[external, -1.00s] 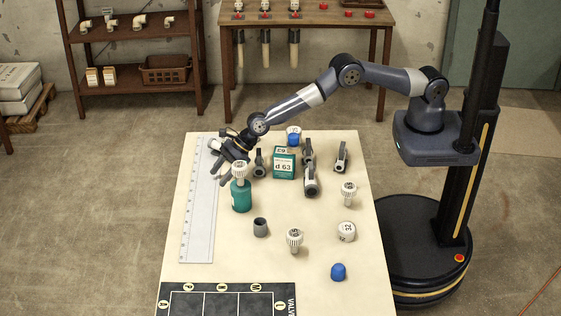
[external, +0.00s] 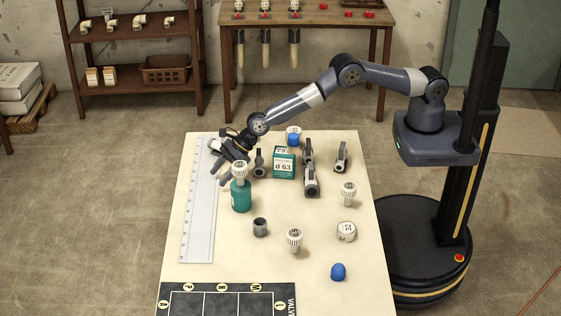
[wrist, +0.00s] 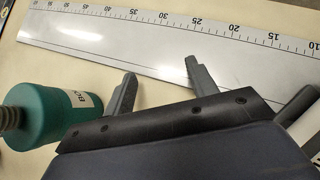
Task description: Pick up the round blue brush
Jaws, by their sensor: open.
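Two blue rounded things show in the external view, and I cannot tell for certain which is the round blue brush. One small blue domed piece (external: 338,272) stands alone near the table's front right. Another blue piece (external: 293,140) is at the far side, against a white round part. My gripper (external: 217,163) is open and empty over the far left of the table, by the ruler, away from both. In the wrist view my gripper's two fingers (wrist: 160,70) are spread apart near the ruler, with nothing between them. No blue brush shows in that view.
A green bottle (external: 242,196) with a white ribbed top stands close to my gripper; it also shows in the wrist view (wrist: 45,112). A long ruler (external: 197,220) lies along the left. A green box (external: 284,164) and grey fittings (external: 311,182) stand mid-table. White ribbed pieces (external: 294,240) stand nearer.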

